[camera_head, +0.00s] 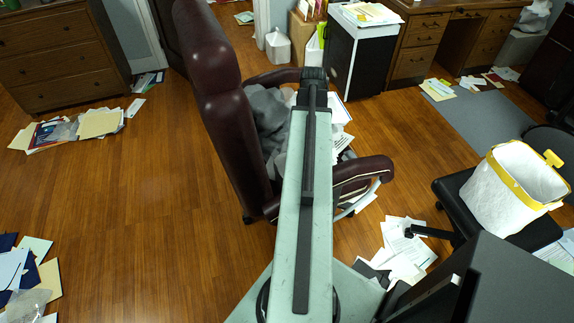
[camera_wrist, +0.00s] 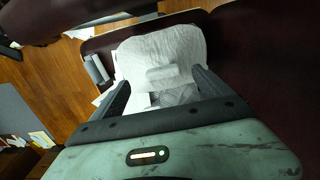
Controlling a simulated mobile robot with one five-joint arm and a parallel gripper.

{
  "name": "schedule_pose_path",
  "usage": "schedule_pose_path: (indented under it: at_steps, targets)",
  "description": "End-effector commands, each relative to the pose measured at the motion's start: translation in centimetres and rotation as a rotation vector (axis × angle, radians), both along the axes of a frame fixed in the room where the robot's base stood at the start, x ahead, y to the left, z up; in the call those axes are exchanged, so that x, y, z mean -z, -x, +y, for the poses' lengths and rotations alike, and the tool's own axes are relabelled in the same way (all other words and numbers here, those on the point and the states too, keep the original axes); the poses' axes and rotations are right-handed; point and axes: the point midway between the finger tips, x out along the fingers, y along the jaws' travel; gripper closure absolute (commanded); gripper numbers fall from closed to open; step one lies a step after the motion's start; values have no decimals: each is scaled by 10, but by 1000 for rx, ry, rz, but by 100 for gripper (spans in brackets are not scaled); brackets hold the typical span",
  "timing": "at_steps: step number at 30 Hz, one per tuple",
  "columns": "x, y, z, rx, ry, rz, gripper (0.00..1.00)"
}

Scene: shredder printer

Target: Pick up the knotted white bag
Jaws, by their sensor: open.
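In the wrist view my gripper (camera_wrist: 163,83) is open, its two dark fingers apart above a chair seat. A rumpled white thing (camera_wrist: 163,48) lies beyond and between the fingers; I see no clear knot on it. A small pale roll-like piece (camera_wrist: 162,74) lies in front of it. In the head view my arm reaches over the maroon armchair (camera_head: 215,85) and hides part of its seat. A white bag with a yellow rim (camera_head: 508,190) and a yellow tie stands upright on a black seat at the right, well away from my arm.
Grey cloth (camera_head: 268,120) lies on the armchair, whose armrest (camera_head: 362,172) rises beside my arm. Loose papers (camera_head: 405,250) litter the floor. A dark cabinet (camera_head: 362,45) and a wooden desk (camera_head: 425,45) stand behind.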

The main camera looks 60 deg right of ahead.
Motion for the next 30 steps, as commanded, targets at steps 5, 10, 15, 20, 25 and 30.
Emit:
schedule_pose_path:
  at_steps: [5,10,15,20,25,30]
  targets:
    - [3,-4,1,-7,0,0,11]
    - [25,-7,2,-13,0,0,11]
    - [28,-8,3,-14,0,0,11]
    - [45,-10,1,-15,0,0,11]
    - [76,-12,-1,-15,0,0,11]
    - [80,-12,-1,-15,0,0,11]
